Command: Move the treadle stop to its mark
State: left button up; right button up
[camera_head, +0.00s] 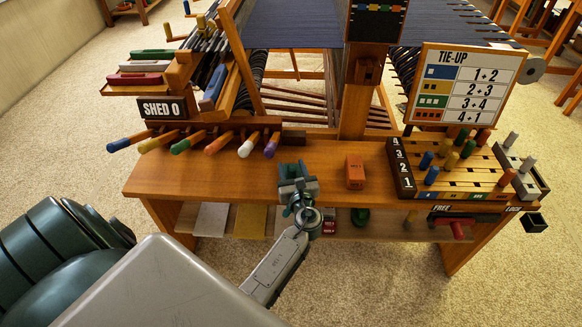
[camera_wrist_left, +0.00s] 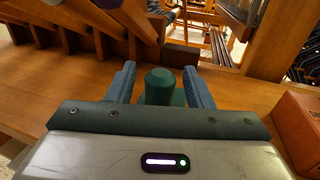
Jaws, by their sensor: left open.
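My left gripper (camera_head: 298,188) is over the front of the loom's wooden bench (camera_head: 240,178); it also shows in the left wrist view (camera_wrist_left: 160,85). Its two blue-grey fingers are open. A dark green round-topped knob (camera_wrist_left: 160,86) on a wider green base sits between them, seemingly the treadle stop. There is a gap on each side of the knob, and the lower part of the base is hidden by my gripper body. I cannot make out the stop's mark. My right gripper is not in view.
An orange-red block (camera_head: 355,172) stands right of my left gripper. A small dark block (camera_head: 293,137) lies behind it. Colored handles (camera_head: 218,143) stick out at left. A pegboard (camera_head: 455,170) and TIE-UP sign (camera_head: 466,85) stand at right. A shelf (camera_head: 390,230) runs below.

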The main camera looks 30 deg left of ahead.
pick_arm(q)
jog(key=c, duration=0.4)
grip_shut()
jog(key=w+a, duration=0.2)
jog(key=w, duration=0.1)
jog(key=w+a, duration=0.1)
jog(key=w, duration=0.1)
jog(key=shift+r, duration=0.1)
jog(key=w+a, duration=0.1)
jog(key=w+b, duration=0.1)
jog(key=w+a, duration=0.1)
jog(key=w, duration=0.1)
jog(key=shift+a, duration=0.3)
jog(key=shift+w+a, duration=0.1)
jog(key=shift+w, duration=0.1)
jog(key=shift+r, duration=0.1)
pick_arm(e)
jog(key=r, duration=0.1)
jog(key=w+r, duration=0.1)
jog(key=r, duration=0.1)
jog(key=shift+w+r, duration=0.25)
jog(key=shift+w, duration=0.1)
